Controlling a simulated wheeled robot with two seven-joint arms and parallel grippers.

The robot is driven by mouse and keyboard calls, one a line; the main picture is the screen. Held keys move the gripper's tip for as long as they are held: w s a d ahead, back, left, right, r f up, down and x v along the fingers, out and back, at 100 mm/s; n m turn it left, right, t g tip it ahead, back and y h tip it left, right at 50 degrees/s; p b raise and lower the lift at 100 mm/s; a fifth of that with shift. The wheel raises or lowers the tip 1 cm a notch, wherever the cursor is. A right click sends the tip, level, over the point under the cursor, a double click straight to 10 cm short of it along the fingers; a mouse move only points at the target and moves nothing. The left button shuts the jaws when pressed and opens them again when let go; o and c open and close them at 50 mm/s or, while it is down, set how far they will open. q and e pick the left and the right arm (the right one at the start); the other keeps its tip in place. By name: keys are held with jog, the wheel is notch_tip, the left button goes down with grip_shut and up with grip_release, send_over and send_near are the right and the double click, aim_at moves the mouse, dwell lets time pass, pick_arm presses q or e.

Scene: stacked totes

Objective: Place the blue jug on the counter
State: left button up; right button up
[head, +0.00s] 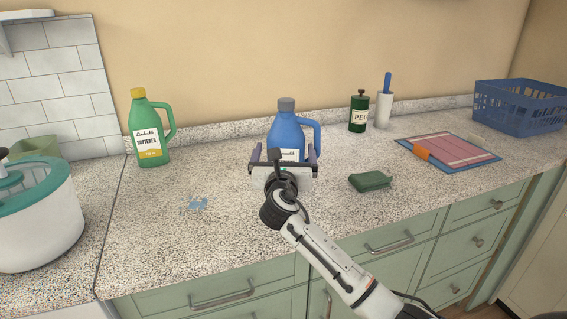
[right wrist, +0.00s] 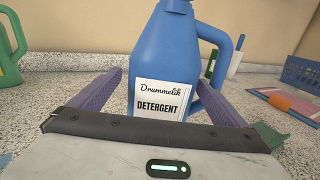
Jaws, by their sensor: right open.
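The blue jug (head: 287,128) has a grey cap and a white label, and stands upright on the speckled counter (head: 235,222) near the wall. In the right wrist view the blue jug (right wrist: 167,60) shows its handle on the right and a label reading "Drummelik DETERGENT". My right gripper (head: 284,155) is open in front of the jug. In the wrist view its purple fingers (right wrist: 160,92) point toward the jug, one at each side of its lower body. I cannot tell whether they touch it. My left gripper is not in view.
A green softener jug (head: 148,130) stands to the left. A dark green sponge-like item (head: 370,180) lies right of my gripper.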

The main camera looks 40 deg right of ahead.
jog(key=v, duration=1.1)
jog(key=shift+d, duration=0.1)
